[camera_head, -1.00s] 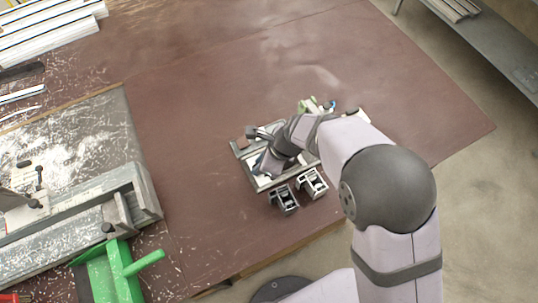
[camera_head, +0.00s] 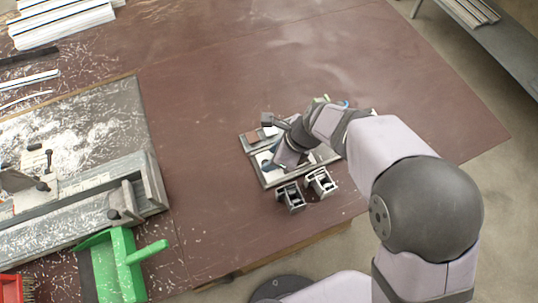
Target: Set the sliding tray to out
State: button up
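A light metal frame with a flat tray-like part (camera_head: 266,177) lies on the brown table, near the middle of the view. I take it to be the sliding tray unit, but cannot tell how far the tray is slid. My gripper (camera_head: 286,158) is over this frame, pointing down at its middle. The wrist and arm cover the right part of the frame and the fingertips. I cannot see whether the fingers touch the tray or hold anything.
Two small metal clamp-like blocks (camera_head: 291,196) (camera_head: 320,182) stand in front of the frame. A green dustpan (camera_head: 125,262) and a grey metal profile fixture (camera_head: 85,210) are at the left. White profiles (camera_head: 62,22) lie at the back left. The table's back middle is clear.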

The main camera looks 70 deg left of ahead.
jog(key=shift+v, duration=1.75)
jog(key=shift+s, duration=0.1)
